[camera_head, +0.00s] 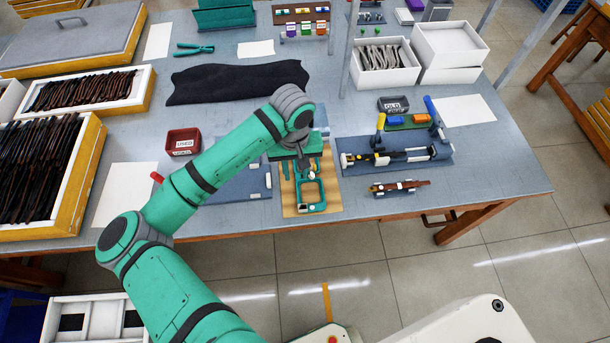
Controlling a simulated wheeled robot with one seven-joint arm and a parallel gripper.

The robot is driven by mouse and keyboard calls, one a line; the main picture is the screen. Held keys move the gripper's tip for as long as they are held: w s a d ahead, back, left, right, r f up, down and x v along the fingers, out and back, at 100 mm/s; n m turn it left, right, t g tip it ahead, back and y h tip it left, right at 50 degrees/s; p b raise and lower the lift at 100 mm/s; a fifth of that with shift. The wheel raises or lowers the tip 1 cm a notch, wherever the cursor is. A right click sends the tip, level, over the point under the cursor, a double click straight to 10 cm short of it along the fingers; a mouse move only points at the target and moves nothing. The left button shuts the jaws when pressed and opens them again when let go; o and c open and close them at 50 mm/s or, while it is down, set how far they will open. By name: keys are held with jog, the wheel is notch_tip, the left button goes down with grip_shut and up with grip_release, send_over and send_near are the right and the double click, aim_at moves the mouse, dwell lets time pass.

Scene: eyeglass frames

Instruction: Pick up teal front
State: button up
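A teal frame-shaped piece (311,194), which looks like the teal front, lies on a tan wooden board (333,207) near the front edge of the table. It shows a rounded opening, with small pale parts at its lower end. A smaller teal piece (285,170) is at the board's upper left. My arm reaches over the table, and my gripper (303,163) points down above the upper part of the board, just beyond the frame-shaped piece. The fingers are small and dark here; their opening and any contact cannot be made out. My wrist hides the board's far part.
A blue-grey plate (243,186) lies left of the board. A fixture with a clamp (395,158) and a small tool (400,187) are to the right. A red labelled bin (183,142), a black cloth (235,83) and white boxes (449,45) stand farther off.

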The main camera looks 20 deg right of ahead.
aim_at(297, 188)
jog(key=shift+s+f, duration=0.15)
jog(key=shift+f, duration=3.55)
grip_shut()
